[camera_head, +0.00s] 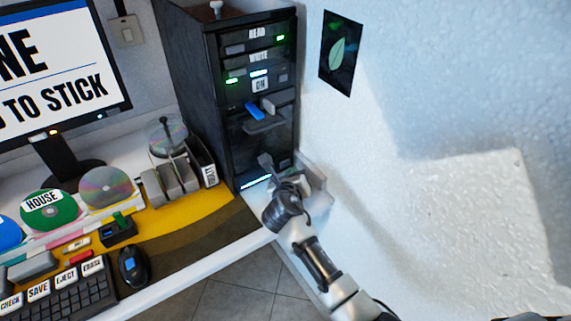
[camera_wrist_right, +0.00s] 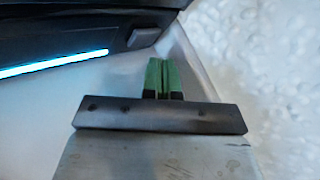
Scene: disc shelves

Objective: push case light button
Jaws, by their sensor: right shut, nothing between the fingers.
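The black case (camera_head: 225,95) stands against the wall at the back of the desk in the head view. A glowing white-blue light strip (camera_head: 256,181) runs along its lower front edge. In the right wrist view the strip (camera_wrist_right: 55,64) shines at the left, and a small grey button (camera_wrist_right: 145,38) sits just beyond its right end. My right gripper (camera_wrist_right: 162,75) is shut and empty, with green fingertips close together. They point toward the case, just below and right of the button in that view. I cannot tell whether they touch it. My left gripper is out of view.
A wall stands close on the right, with a leaf poster (camera_head: 341,54). Left of the case are a disc holder (camera_head: 178,178), a monitor (camera_head: 55,60), a black mouse (camera_head: 132,265) and a keyboard (camera_head: 60,298). The desk mat's dark strip (camera_head: 205,235) is clear.

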